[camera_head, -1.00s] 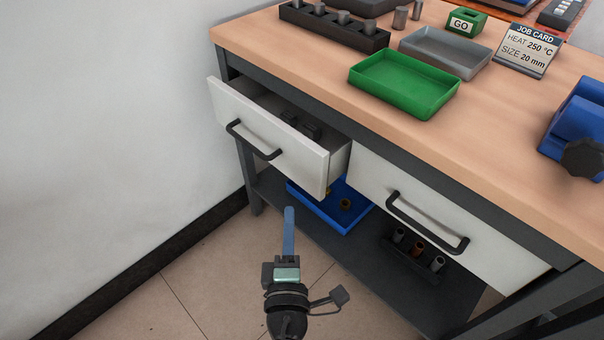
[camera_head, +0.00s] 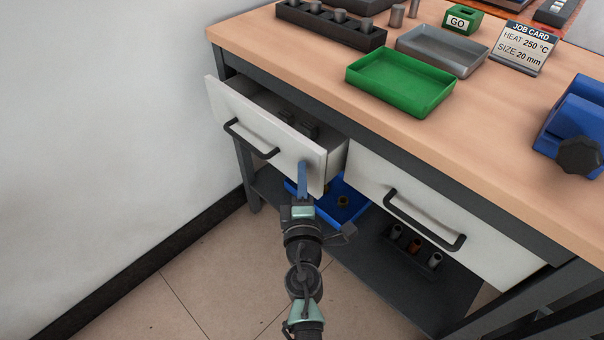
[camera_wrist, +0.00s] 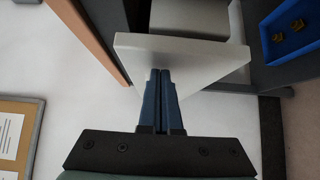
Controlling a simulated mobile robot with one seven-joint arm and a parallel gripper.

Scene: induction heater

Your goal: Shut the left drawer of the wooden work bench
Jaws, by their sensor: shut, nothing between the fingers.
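The left drawer (camera_head: 262,133) of the wooden work bench (camera_head: 330,80) is pulled out, with a white front, a black bar handle (camera_head: 250,140) and dark blocks inside. My gripper (camera_head: 303,165) is shut and empty, its blue fingers at the right part of the drawer front, right of the handle. In the wrist view the fingertips (camera_wrist: 160,72) meet the white drawer front (camera_wrist: 190,58) or are very close to it; exact contact is hard to tell.
The right drawer (camera_head: 440,215) is shut. Below, a blue tray (camera_head: 352,213) and a dark rack (camera_head: 408,246) stand on the lower shelf (camera_head: 380,265). A green tray (camera_head: 400,82), a grey tray (camera_head: 440,50) and a blue vise-like device (camera_head: 575,120) are on the top.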

